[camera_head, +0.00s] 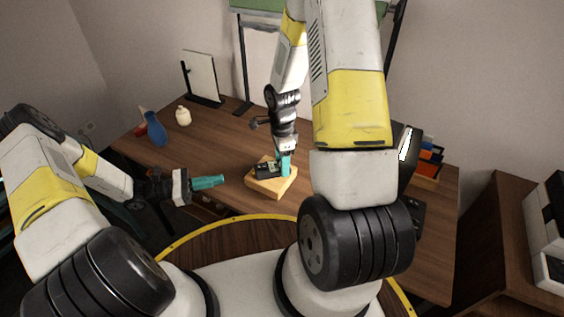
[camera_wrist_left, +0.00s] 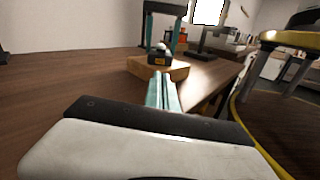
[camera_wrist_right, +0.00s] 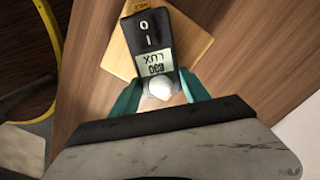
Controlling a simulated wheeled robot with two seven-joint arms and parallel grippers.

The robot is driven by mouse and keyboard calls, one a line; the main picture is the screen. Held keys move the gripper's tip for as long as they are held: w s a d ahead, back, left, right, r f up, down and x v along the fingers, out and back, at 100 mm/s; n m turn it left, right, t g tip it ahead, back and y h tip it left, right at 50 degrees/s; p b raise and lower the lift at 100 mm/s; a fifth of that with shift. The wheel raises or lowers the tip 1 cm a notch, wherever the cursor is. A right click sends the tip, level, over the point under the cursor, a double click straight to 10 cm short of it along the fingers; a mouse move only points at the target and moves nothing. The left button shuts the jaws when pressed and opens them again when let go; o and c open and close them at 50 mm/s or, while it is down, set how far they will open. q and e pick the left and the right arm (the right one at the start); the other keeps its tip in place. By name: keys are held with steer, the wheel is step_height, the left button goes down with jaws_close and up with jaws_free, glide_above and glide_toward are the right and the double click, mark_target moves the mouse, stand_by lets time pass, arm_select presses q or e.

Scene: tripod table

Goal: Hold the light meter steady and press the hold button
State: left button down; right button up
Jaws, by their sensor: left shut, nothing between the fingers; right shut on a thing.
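The light meter (camera_wrist_right: 148,38) is a dark box with a lit display reading LUX, two white marks, a yellow label at its far end and a white dome at its near end. It lies on a wooden block (camera_head: 272,184) on the table. My right gripper (camera_wrist_right: 158,92) is shut on the meter, with its teal fingers on both sides near the dome. My left gripper (camera_head: 222,181) is shut and empty, left of the block and apart from it. In the left wrist view its closed fingers (camera_wrist_left: 161,92) point toward the meter (camera_wrist_left: 160,57) and block.
The wooden table (camera_head: 228,150) is mostly clear around the block. A blue vase (camera_head: 155,129), a cream jar (camera_head: 183,116) and a white panel on a stand (camera_head: 202,78) stand at the back left. Orange and blue boxes (camera_head: 428,162) are at the right.

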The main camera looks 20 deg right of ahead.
mark_target(252, 173)
stand_by(0.3)
arm_select(q)
steer(key=shift+n, duration=0.6)
steer(key=a, duration=0.5)
steer(key=shift+a, duration=0.1)
steer(key=d, duration=1.4)
steer(key=shift+d, duration=0.15)
